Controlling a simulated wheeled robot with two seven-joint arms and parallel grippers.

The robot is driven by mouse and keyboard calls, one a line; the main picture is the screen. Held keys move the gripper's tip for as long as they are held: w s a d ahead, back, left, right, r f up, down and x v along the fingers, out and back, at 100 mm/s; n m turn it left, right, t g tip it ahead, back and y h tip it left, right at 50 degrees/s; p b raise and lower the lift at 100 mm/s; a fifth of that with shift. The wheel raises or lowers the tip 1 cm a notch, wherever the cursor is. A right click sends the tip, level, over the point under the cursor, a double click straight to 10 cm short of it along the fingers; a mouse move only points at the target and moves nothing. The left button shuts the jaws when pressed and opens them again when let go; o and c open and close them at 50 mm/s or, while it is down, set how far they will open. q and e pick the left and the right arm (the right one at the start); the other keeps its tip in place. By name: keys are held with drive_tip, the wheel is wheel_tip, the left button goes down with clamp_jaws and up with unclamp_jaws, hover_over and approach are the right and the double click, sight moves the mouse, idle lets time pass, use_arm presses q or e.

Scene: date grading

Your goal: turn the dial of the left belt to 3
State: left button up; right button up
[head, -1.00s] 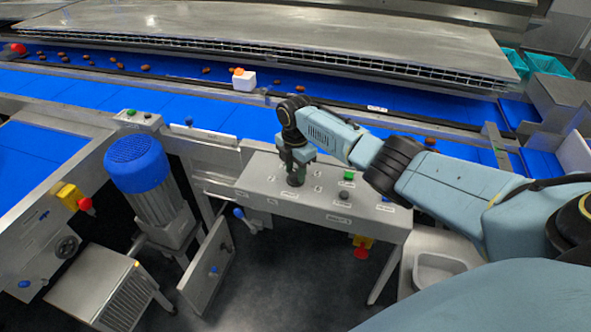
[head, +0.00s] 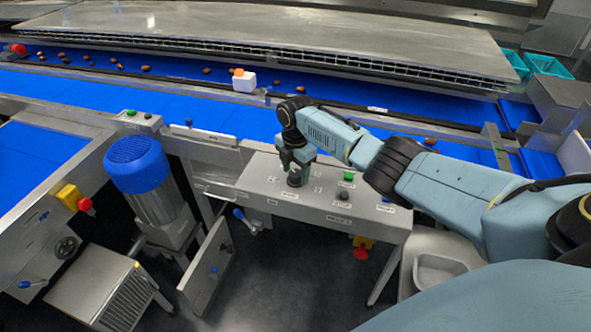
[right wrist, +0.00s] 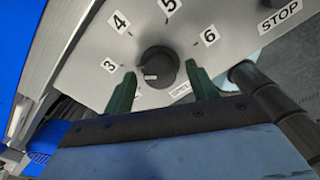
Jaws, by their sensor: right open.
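The black dial (right wrist: 158,67) sits on a grey control panel (head: 262,187), with number labels around it. In the right wrist view, 3 is at its left, 4 and 5 above, 6 at its right. A pale mark on the dial points left, roughly toward or slightly below the 3; the exact setting is hard to tell. My right gripper (right wrist: 161,72) is open, its green fingers on either side of the dial, not visibly pressing on it. In the head view the right gripper (head: 297,160) is just above the dial (head: 295,180). My left gripper is out of view.
A green button (head: 349,177) and a dark button (head: 343,195) are on the panel, right of the dial. A STOP label (right wrist: 280,16) shows in the wrist view. A red knob (head: 361,253) hangs below the panel's front. Blue belts (head: 90,90) run behind it.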

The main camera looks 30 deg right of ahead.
sight(295, 174)
wheel_tip(295, 174, up, 14)
drive_tip(key=shift+f, duration=0.25)
idle(0.6)
